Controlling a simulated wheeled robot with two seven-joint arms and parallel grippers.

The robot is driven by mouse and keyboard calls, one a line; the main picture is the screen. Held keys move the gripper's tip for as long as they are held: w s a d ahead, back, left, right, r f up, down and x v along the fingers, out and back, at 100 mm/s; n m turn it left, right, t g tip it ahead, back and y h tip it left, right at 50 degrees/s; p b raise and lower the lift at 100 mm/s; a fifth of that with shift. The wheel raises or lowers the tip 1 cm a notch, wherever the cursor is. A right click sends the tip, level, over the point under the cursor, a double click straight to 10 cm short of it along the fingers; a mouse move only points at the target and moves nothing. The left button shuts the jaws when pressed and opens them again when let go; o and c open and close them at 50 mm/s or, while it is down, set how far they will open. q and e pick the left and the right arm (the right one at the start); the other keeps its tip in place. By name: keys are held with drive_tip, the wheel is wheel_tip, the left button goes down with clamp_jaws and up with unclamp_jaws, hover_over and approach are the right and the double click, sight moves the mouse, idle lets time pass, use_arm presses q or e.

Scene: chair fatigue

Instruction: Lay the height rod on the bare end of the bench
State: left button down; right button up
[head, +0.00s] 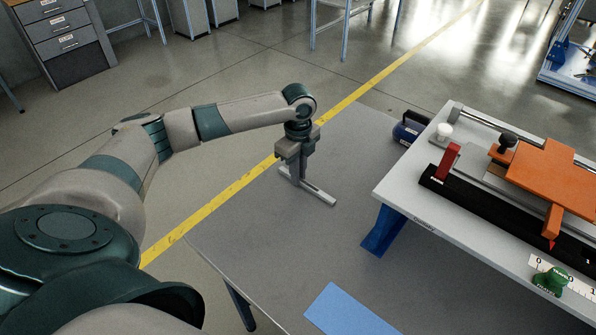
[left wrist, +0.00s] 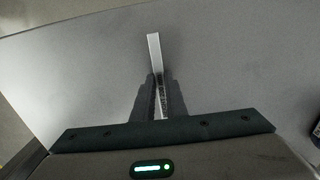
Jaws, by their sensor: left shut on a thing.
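My left gripper (head: 299,172) points down over the bare left part of the grey bench (head: 240,225). It is shut on the height rod (head: 318,193), a slim silver bar. The rod lies flat, close to the bench top; I cannot tell whether it touches. In the left wrist view the rod (left wrist: 154,52) sticks out beyond the two dark fingers (left wrist: 159,95), and the bench (left wrist: 230,65) fills the background. The fingers hide the rod's middle. My right gripper is not in view.
A white-topped rig (head: 400,190) with blue legs (head: 383,232), an orange carriage (head: 545,175) and a red block (head: 446,162) stands to the right. A dark blue case (head: 408,128) sits behind it. A light blue sheet (head: 350,312) lies at the front. The bench around the rod is clear.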

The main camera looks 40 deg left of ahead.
use_arm(q)
drive_tip(key=shift+f, duration=0.1)
drive_tip(key=c, duration=1.8)
unclamp_jaws()
drive_tip(key=shift+o, duration=0.2)
